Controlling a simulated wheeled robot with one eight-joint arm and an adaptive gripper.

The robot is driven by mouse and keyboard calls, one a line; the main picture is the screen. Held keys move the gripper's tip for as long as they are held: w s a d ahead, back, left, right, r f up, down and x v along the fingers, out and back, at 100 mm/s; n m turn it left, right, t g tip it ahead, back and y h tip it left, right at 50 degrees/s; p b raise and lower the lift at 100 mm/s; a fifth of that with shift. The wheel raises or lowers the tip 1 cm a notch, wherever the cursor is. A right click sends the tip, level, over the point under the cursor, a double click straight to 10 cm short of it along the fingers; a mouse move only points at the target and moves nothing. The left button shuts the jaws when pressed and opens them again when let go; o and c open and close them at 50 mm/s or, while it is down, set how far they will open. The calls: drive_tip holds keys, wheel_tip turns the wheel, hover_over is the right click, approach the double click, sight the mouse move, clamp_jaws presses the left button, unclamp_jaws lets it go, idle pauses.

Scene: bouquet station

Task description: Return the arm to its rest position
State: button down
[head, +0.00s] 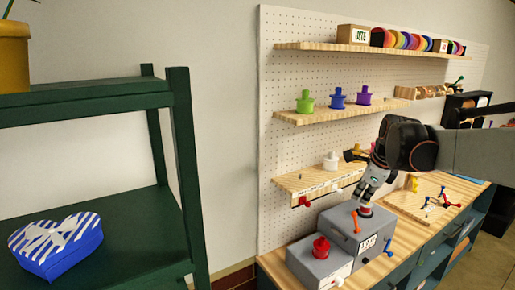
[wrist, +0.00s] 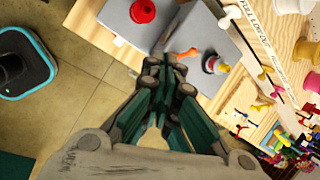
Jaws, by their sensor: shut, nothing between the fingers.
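My gripper (head: 364,204) hangs from my arm in the right half of the head view, in front of the grey boxes. In the wrist view my gripper (wrist: 165,68) has its fingertips together, with nothing between them. The grey box with the red knob (head: 320,257) stands at the front of the workbench. A taller grey box (head: 348,230) with a white label stands behind it, and my fingers overlap its top in the picture. I cannot tell the gap between my fingertips and the box. An orange piece (wrist: 183,54) shows just beyond the fingertips in the wrist view.
A pegboard (head: 292,155) with wooden shelves stands behind the bench and holds green, blue and purple spools. A dark green rack (head: 182,150) with a striped heart box (head: 55,246) stands at left. A small wooden tray (head: 405,207) lies right. Bare floor (wrist: 70,112) shows at left in the wrist view.

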drive_tip(key=s+a+f+n+t+b, duration=0.1)
drive_tip(key=s+a+f+n+b, duration=0.2)
drive_tip(key=s+a+n, duration=0.35)
drive_tip(key=s+a+f+n+b, duration=0.3)
drive_tip(key=s+n, duration=0.4)
drive_tip(key=s, duration=0.2)
drive_tip(key=s+a+f+n+t+b, duration=0.1)
drive_tip(key=s+f+n+b, duration=0.5)
drive_tip(key=s+f+n, duration=0.5)
drive_tip(key=s+f, duration=0.2)
drive_tip(key=s, duration=0.2)
drive_tip(key=shift+a, duration=0.3)
